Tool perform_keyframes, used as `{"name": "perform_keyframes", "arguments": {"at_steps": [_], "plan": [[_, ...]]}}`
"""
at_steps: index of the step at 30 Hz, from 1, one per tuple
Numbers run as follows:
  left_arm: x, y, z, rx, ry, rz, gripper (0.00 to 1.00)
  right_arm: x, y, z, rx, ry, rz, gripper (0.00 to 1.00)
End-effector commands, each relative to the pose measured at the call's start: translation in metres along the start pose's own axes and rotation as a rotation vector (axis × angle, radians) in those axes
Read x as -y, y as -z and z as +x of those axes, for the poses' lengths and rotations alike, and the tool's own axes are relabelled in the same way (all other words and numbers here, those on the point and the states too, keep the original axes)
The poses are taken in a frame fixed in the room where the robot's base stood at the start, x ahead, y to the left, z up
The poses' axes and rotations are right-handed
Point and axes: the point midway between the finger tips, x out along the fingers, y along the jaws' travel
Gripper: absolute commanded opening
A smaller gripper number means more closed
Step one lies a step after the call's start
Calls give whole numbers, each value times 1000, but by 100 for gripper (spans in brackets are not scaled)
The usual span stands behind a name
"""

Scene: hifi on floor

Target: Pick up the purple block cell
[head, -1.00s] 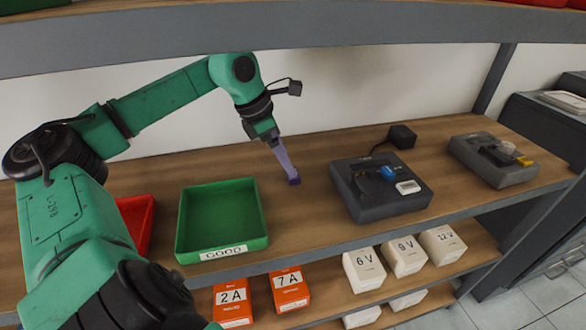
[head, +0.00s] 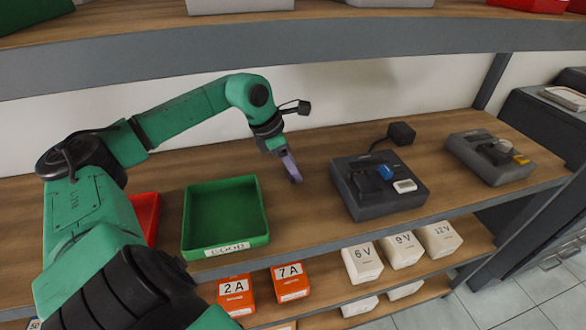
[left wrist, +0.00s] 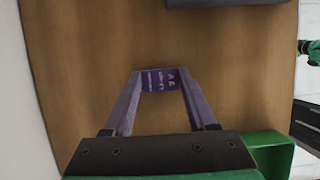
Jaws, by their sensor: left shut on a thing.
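My left gripper (head: 293,172) reaches down over the wooden shelf between the green tray and the dark device. It is shut on the purple block cell (left wrist: 159,80), which sits between its two fingertips in the left wrist view with pale printing facing the camera. In the head view the cell is small and hard to tell from the purplish fingers. I cannot tell whether it touches the shelf. My right gripper is not in view.
The green tray marked GOOD (head: 224,246) stands left of the gripper, a red tray (head: 147,216) beyond it. A dark device (head: 388,207) with a blue part stands right, another device (head: 489,157) further right. Labelled boxes sit below. Bare wood surrounds the gripper.

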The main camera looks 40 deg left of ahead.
Motion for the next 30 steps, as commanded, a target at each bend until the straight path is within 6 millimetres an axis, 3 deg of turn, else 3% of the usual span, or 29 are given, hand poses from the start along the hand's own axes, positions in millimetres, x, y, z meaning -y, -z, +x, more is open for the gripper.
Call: {"name": "perform_keyframes", "arguments": {"at_steps": [3,14,16,20,25,30], "plan": [[3,-3,-6,4,-3,2,0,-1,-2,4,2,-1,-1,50],[3,-30,-69,8,-1,2,0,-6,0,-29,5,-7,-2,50],[16,-24,-59,-1,-3,5,0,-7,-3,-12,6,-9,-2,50],[44,-24,-59,1,-3,5,0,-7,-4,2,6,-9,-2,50],[92,-24,-59,0,-2,7,0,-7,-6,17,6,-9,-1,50],[151,-28,-68,1,1,11,0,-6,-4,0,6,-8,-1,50]]}}
